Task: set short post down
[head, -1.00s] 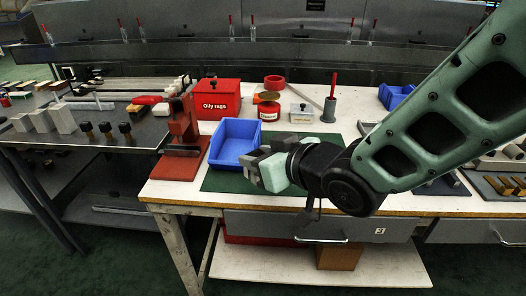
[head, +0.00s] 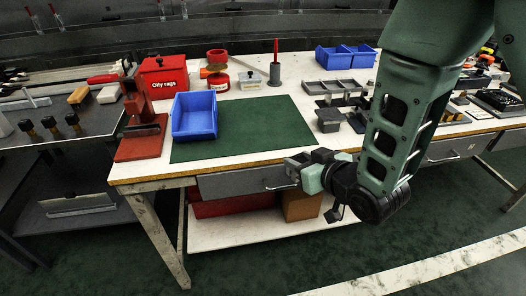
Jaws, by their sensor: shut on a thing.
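My gripper (head: 303,170) is in front of the workbench's front edge, by the drawer, with its pale green fingers pointing left. It is shut on a small grey piece, which I take to be the short post (head: 293,163). The fingers and wrist hide part of it, so its full shape does not show. The white workbench (head: 256,85) lies behind, with a bare green mat (head: 245,128) on top.
A blue bin (head: 194,115) stands at the mat's left, beside a red press (head: 139,125). A red oily rags box (head: 164,76) is behind. A grey block (head: 329,119) and a divided grey tray (head: 336,90) stand right of the mat.

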